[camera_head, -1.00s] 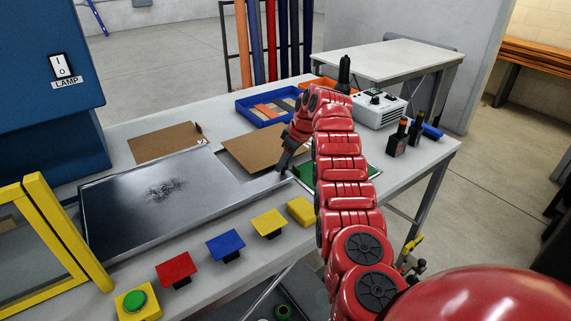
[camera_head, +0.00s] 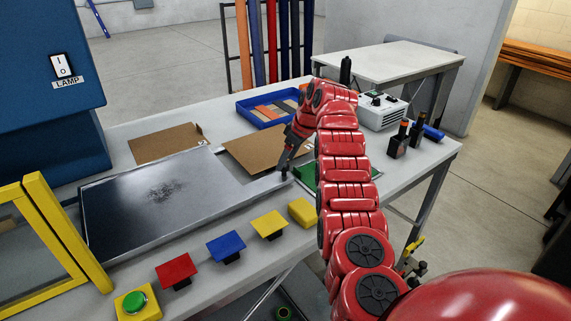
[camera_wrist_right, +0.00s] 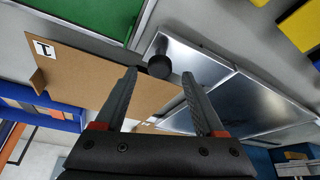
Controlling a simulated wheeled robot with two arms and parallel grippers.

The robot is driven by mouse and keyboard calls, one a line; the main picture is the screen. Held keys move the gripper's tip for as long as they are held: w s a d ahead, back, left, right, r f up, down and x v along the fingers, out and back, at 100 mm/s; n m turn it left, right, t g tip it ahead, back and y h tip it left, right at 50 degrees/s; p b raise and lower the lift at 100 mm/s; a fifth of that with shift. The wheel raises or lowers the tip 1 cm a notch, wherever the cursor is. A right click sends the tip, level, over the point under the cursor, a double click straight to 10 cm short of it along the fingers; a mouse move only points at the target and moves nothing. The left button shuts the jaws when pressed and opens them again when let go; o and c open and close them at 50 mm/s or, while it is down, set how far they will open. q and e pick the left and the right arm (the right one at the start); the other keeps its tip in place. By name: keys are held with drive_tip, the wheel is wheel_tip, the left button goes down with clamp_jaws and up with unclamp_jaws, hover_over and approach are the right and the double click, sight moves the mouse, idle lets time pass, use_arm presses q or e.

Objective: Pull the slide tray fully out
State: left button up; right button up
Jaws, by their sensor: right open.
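The slide tray is a flat metal plate (camera_head: 130,205) with a dark smudge in the head view, and a paler metal section (camera_head: 255,188) extends from its right side. In the right wrist view, a short black knob (camera_wrist_right: 160,67) stands on the end of the smaller metal section (camera_wrist_right: 200,64), beside a larger metal plate (camera_wrist_right: 260,103). My right gripper (camera_head: 287,170) is low over that right end. In the wrist view, my right gripper (camera_wrist_right: 159,74) is open, its fingertips on either side of the knob with gaps visible. My left gripper is not in view.
Cardboard sheets (camera_head: 165,144) lie behind the tray, with a blue bin (camera_head: 268,108) beyond. Red (camera_head: 175,268), blue (camera_head: 226,243) and yellow (camera_head: 269,222) blocks line the front edge. A yellow frame (camera_head: 62,228) stands left. A green mat (camera_head: 306,176) is partly hidden by my arm.

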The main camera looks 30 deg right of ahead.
drive_tip(key=p+v, duration=0.1)
drive_tip(key=v, duration=1.4)
drive_tip(key=shift+d+r, duration=0.1)
